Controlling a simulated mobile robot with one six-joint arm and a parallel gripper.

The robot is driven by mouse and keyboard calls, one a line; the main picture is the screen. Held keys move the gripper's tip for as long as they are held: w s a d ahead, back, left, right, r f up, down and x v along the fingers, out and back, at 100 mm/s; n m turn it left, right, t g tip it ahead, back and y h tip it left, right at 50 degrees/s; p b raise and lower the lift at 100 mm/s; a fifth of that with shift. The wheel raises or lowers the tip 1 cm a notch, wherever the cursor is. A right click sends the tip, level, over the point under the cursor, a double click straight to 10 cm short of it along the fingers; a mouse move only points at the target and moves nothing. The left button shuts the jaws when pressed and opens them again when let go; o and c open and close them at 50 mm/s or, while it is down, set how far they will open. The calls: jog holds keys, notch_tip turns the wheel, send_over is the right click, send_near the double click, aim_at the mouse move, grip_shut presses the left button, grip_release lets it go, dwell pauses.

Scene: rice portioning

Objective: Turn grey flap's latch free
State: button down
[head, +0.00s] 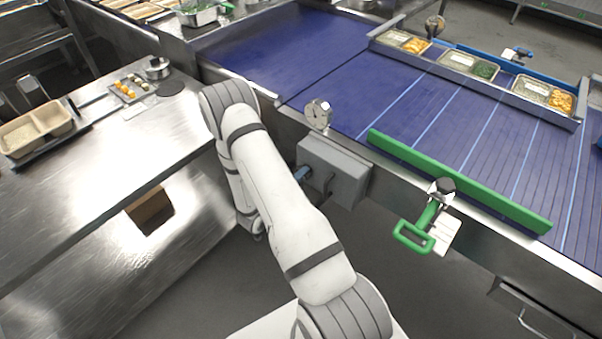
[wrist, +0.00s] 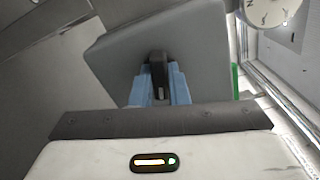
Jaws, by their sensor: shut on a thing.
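The grey flap (head: 345,168) is a grey box-like panel on the near side of the conveyor, below a round dial. In the wrist view the grey flap (wrist: 112,62) fills the upper middle and looks tilted. Its dark latch (wrist: 158,66) sticks out toward me between the blue fingers of my gripper (wrist: 160,84). My gripper is shut on the latch. In the head view my gripper (head: 303,173) shows only as a bit of blue at the flap's left side, mostly hidden by my arm.
The dial (head: 319,114) stands just above the flap. A green bar (head: 460,182) with a green handle (head: 413,237) lies along the conveyor (head: 340,85) to the right. Food trays (head: 470,64) sit at its far side. A steel table (head: 80,195) stands at left.

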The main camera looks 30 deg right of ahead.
jog(key=shift+n, duration=0.6)
jog(key=shift+n+p, duration=0.45)
jog(key=shift+n, duration=0.55)
jog(key=shift+c, duration=1.8)
grip_release()
jog(key=shift+a, duration=0.1)
jog(key=v, duration=0.8)
